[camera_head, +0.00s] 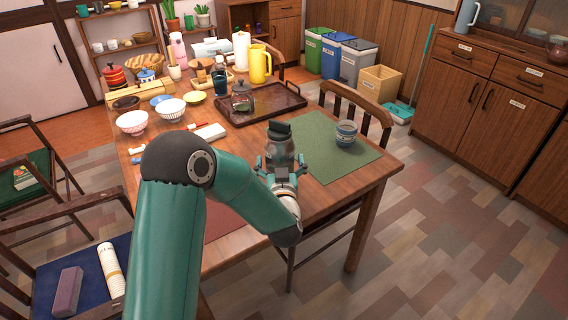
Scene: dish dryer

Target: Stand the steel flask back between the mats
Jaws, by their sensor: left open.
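The steel flask (282,150), grey with a dark cap, is upright at the left edge of the green mat (323,166). Its base is hidden behind my gripper, so I cannot tell whether it stands on the wood or the mat. My left gripper (282,168) is open at the flask, its fingers at the flask's lower body; I cannot tell whether they touch it. The red mat (222,222) lies nearer, mostly hidden behind my left arm. My right gripper is not in view.
A patterned blue cup (346,133) stands on the green mat. A dark tray (262,108) with a glass pot (242,98) lies behind the flask. Bowls (132,122), bottles and a yellow jug (260,64) crowd the far table. The green mat's front part is clear.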

